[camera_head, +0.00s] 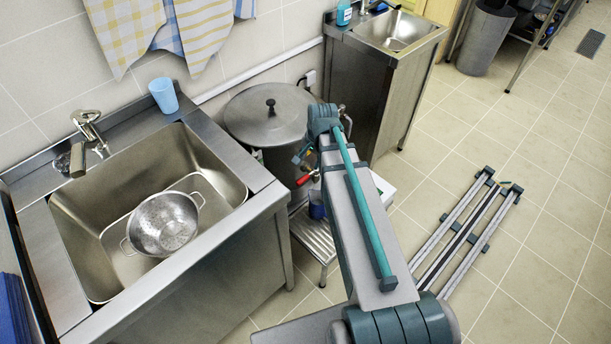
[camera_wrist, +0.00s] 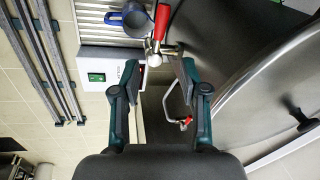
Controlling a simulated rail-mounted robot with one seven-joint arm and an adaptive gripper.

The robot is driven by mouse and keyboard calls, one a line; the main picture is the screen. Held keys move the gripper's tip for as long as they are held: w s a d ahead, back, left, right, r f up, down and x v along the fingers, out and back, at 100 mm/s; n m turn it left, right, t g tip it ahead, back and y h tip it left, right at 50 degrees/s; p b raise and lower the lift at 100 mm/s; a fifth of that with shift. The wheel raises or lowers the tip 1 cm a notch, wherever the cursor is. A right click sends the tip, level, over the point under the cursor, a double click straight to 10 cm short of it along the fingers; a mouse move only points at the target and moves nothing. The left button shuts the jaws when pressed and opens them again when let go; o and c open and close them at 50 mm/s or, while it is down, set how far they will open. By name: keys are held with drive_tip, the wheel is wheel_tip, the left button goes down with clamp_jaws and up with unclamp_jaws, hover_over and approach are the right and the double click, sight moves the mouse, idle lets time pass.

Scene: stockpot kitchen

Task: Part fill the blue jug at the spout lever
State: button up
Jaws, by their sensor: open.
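The blue jug (camera_wrist: 122,19) stands on a slatted metal stand (camera_wrist: 92,12) near the top of the wrist view. In the head view only part of the jug (camera_head: 316,211) shows beside my arm. A red spout lever (camera_wrist: 161,21) is just right of the jug in the wrist view, above a metal fitting with a rounded silver end (camera_wrist: 155,60). The red lever also shows in the head view (camera_head: 303,181). My gripper (camera_wrist: 158,72) is open, with its fingers on either side of the silver end. Whether they touch it, I cannot tell.
A lidded stockpot (camera_head: 270,115) stands behind the stand. A second red-tipped handle (camera_wrist: 186,121) and a white box with a green switch (camera_wrist: 97,91) are close by. A sink (camera_head: 80,225) holds a colander (camera_head: 163,224).

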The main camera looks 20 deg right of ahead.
sight(305, 177)
drive_tip(key=f+m, duration=0.1)
drive_tip(key=f, duration=0.2)
drive_tip(key=w+f+p, duration=0.1)
drive_tip(key=f, duration=0.3)
drive_tip(key=a+f+m, duration=0.1)
drive_tip(key=f, duration=0.3)
drive_tip(key=shift+w+a+m, duration=0.1)
drive_tip(key=shift+w+m, duration=0.2)
drive_tip(key=shift+w, duration=0.1)
clamp_jaws()
